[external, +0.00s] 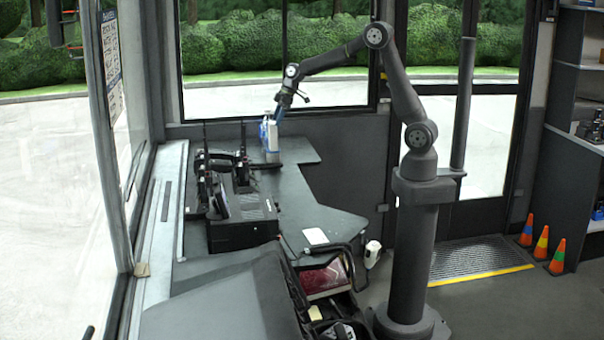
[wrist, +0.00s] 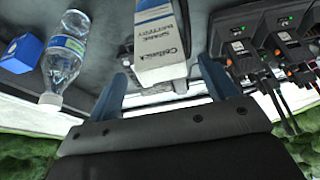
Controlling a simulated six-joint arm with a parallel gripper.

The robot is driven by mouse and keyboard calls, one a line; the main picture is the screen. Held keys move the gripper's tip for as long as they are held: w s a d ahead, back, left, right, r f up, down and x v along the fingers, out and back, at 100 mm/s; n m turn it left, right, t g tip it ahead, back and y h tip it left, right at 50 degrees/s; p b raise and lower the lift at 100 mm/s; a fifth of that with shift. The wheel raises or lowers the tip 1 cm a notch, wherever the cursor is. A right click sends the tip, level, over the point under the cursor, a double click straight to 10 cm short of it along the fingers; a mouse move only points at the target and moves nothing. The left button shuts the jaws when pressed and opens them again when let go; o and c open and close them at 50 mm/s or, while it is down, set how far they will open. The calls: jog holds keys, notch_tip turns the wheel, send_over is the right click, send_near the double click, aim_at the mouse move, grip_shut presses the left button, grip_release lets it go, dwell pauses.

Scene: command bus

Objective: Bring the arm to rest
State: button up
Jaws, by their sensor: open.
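My arm reaches left from its column over the dark desk (external: 312,200). My gripper (external: 279,112) is open, its blue fingers at the top of a white and blue carton (external: 270,138) standing at the desk's far end. In the wrist view the carton (wrist: 160,45) shows in the gap of my gripper (wrist: 165,78), with space on both sides of it. I cannot tell how deep the fingers reach beside it.
The wrist view shows a clear water bottle (wrist: 65,62) and a blue box (wrist: 21,52) on one side, and several radios (wrist: 285,50) on the other. A black console (external: 242,226) and radios (external: 240,170) stand on the desk. Cones (external: 541,243) stand on the floor at right.

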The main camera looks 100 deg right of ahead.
aim_at(272, 123)
jog(key=x, duration=0.7)
jog(key=shift+w+f, duration=0.2)
jog(key=shift+w, duration=0.05)
notch_tip(272, 123, up, 4)
jog(key=shift+f, duration=0.1)
jog(key=s+d+r, duration=0.6)
jog(key=s+r, duration=0.1)
jog(key=s, duration=0.3)
jog(key=s+d+f+m+h, duration=0.1)
jog(key=s+d+f+m, duration=0.25)
jog(key=s+d, duration=0.5)
jog(key=s+d+f+m+h, duration=0.1)
jog(key=s+d+f+m, duration=0.4)
jog(key=d, duration=0.7)
jog(key=w+a+f+n, duration=0.1)
jog(key=w+f+n, duration=0.1)
jog(key=w+f, duration=0.5)
jog(key=w, duration=0.3)
jog(key=shift+w+g, duration=0.3)
jog(key=shift+w, duration=0.1)
